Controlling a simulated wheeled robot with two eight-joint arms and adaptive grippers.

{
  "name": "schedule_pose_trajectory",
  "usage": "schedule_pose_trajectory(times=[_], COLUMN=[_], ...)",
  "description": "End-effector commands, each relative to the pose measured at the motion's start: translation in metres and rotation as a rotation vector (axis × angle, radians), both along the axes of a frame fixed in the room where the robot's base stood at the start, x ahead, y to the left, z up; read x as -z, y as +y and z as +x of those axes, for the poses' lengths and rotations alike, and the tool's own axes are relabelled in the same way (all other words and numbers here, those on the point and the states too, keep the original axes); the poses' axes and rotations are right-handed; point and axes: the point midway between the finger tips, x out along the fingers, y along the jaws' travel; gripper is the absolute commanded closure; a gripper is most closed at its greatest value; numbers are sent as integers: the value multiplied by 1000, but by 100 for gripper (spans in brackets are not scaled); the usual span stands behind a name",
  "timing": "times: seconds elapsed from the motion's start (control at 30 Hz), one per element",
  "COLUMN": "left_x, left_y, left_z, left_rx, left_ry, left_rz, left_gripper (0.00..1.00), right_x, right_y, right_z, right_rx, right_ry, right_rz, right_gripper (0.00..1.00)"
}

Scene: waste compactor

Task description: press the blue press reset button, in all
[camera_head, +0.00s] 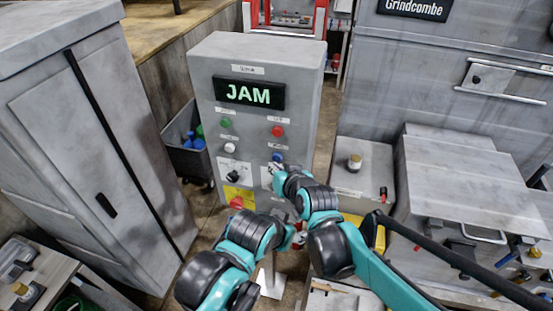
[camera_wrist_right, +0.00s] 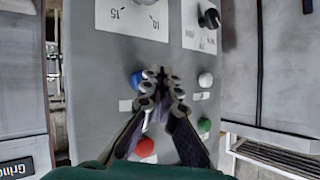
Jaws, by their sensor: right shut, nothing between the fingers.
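The blue press reset button (camera_head: 277,157) is on the front of a grey control panel (camera_head: 265,60), below a red button (camera_head: 278,131). My right gripper (camera_head: 275,168) is at the panel face just under the blue button. In the right wrist view the fingers of this gripper (camera_wrist_right: 163,78) are shut and empty, their tips close beside the blue button (camera_wrist_right: 136,79). I cannot tell whether they touch it. My left arm comes in at the lower left; its gripper is mostly hidden near my right arm.
The panel display (camera_head: 248,93) reads JAM. A white button (camera_head: 229,147), green button (camera_head: 225,122), black selector (camera_head: 233,176) and red button on yellow (camera_head: 237,202) are nearby. A grey cabinet (camera_head: 95,150) stands left, grey machinery (camera_head: 470,190) right.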

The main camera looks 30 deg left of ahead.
Motion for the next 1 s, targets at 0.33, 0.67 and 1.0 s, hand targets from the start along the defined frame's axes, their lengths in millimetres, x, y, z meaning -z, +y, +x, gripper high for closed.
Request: schedule_pose_trajectory(times=[0.33,0.67,1.0], left_x=[1,3,3], left_y=[0,0,0], left_z=[0,0,0], left_rx=[0,0,0], left_ry=[0,0,0], left_rz=[0,0,0], left_gripper=[45,45,45], right_x=[0,0,0], right_y=[0,2,2], right_z=[3,9,10], right_rx=[1,0,0], right_ry=[0,0,0], right_rz=[0,0,0], right_gripper=[100,100,100])
